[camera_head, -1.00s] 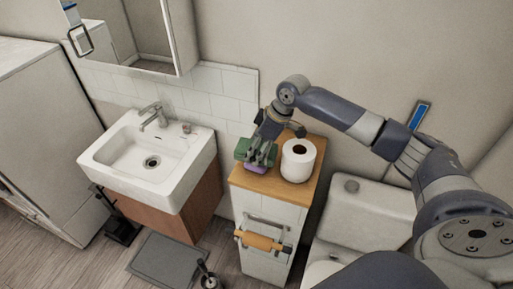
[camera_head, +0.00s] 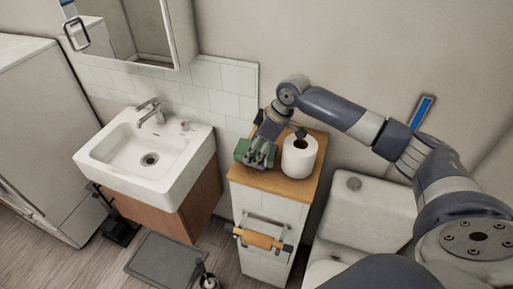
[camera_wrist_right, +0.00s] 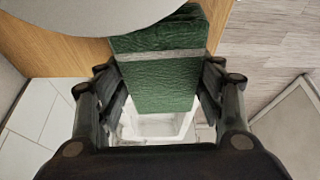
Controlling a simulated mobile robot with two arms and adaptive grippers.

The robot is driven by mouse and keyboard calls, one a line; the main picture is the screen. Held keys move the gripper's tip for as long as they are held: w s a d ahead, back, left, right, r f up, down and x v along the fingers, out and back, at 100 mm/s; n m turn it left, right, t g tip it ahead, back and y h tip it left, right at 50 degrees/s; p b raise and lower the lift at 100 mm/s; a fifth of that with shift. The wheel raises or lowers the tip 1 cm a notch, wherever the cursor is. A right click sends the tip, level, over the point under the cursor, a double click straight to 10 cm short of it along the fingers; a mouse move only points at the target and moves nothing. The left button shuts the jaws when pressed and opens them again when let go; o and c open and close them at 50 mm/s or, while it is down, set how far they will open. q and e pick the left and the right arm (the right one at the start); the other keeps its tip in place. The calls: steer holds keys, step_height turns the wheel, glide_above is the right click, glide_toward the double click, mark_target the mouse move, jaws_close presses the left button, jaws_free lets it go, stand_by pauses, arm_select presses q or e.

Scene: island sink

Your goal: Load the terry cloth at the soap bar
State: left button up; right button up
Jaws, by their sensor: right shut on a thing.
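The terry cloth is a folded dark green cloth (camera_head: 243,150) with a pale stripe, at the left edge of the wooden cabinet top. My right gripper (camera_head: 262,157) reaches it from above and is shut on it. In the right wrist view the cloth (camera_wrist_right: 160,80) stands between the two fingers of my right gripper (camera_wrist_right: 160,103). I cannot tell whether the cloth still touches the wood. A small pale item (camera_head: 185,127) on the sink's back rim may be the soap bar, but it is too small to be sure. My left gripper is not in view.
A white paper roll (camera_head: 300,157) stands on the cabinet top (camera_head: 295,187), close right of my gripper. The white sink (camera_head: 110,152) with its tap is to the left, across a gap. A toilet (camera_head: 365,207) is to the right.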

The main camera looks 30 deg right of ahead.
steer(key=shift+f, duration=0.55)
stand_by(0.4)
steer(key=shift+s+f+p, duration=0.15)
steer(key=shift+p, duration=0.2)
stand_by(1.9)
step_height(320, 180, up, 7)
steer(key=p, duration=0.7)
steer(key=shift+p, duration=0.35)
stand_by(0.4)
